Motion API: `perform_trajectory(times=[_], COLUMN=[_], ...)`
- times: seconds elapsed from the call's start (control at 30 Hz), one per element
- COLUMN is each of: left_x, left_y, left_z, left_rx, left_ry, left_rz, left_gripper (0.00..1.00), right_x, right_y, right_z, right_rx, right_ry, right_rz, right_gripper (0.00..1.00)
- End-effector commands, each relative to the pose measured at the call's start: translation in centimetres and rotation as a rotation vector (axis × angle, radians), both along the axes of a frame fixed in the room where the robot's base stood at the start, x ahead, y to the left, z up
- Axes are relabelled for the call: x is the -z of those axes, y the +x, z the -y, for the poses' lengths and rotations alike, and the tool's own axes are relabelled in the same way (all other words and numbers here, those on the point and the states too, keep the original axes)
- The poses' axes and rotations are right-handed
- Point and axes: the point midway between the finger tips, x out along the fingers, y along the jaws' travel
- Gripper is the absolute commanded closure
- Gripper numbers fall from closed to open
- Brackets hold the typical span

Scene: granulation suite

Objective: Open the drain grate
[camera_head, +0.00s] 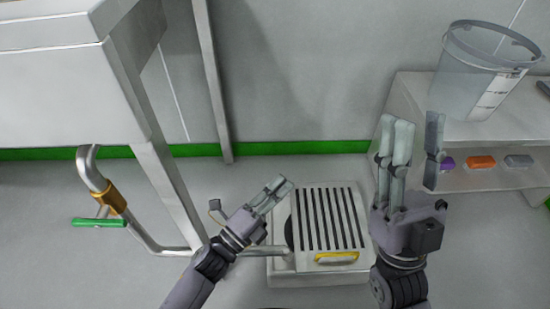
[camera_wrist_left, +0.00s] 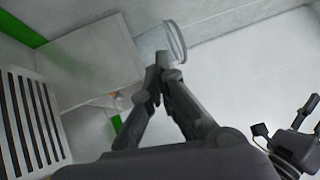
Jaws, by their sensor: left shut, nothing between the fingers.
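The drain grate (camera_head: 330,215) is a pale slatted panel over a light square drain frame (camera_head: 318,277) on the floor. A yellow handle (camera_head: 337,258) is on its near edge. A dark part of the drain opening (camera_head: 289,232) shows along the grate's left side. The grate also shows at the left of the left wrist view (camera_wrist_left: 32,125). My left gripper (camera_head: 284,186) is shut and empty, above the grate's far left side; its fingertips meet in the left wrist view (camera_wrist_left: 155,75). My right gripper (camera_head: 415,140) is open and empty, to the right of the grate.
A metal pipe (camera_head: 150,240) with a green-handled valve (camera_head: 98,222) runs to the drain from the left. A steel-legged unit (camera_head: 60,90) stands at the left. A shelf (camera_head: 400,100) at the right bears a clear bucket (camera_head: 482,75); an orange item (camera_head: 482,162) is below.

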Motion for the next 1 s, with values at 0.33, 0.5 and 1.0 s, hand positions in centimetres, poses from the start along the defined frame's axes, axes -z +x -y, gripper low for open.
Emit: perform_trajectory(times=[0.33,0.5,1.0], left_x=[-7.0,-9.5,-11.1], left_y=[-0.4,-0.8,-1.1], left_z=[-0.5,-0.8,-1.1], left_rx=[0.08,0.119,0.148], left_ry=[-0.258,-0.352,-0.414], left_rz=[0.004,0.006,0.007], left_gripper=[1.0,1.0,1.0], right_x=[0.0,0.0,0.0], right_y=[0.0,0.0,0.0], right_z=[0.0,0.0,0.0], right_rx=[0.0,0.0,0.0], right_ry=[0.0,0.0,0.0], right_rz=[0.0,0.0,0.0], right_gripper=[0.69,0.69,0.69])
